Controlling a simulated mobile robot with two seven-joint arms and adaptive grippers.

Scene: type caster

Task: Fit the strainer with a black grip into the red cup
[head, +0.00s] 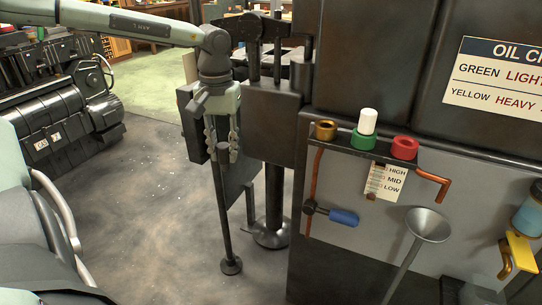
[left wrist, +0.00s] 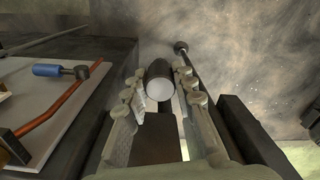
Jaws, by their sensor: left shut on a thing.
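The red cup (head: 405,148) sits at the right end of a dark rack on the machine's front. My left gripper (head: 222,152) points down, well to the left of the cup and apart from it. In the left wrist view its fingers (left wrist: 161,78) are shut on a dark cylinder with a pale round end, which looks like the strainer with a black grip (left wrist: 160,72). The strainer's lower part cannot be made out, and in the head view it is hard to tell from the dark background. My right gripper is not in view.
A brass cup (head: 325,131) and a green cup (head: 363,139) with a white-gripped piece (head: 368,121) share the rack. A dark rod (head: 226,225) stands near my gripper. The floor (head: 150,225) is open.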

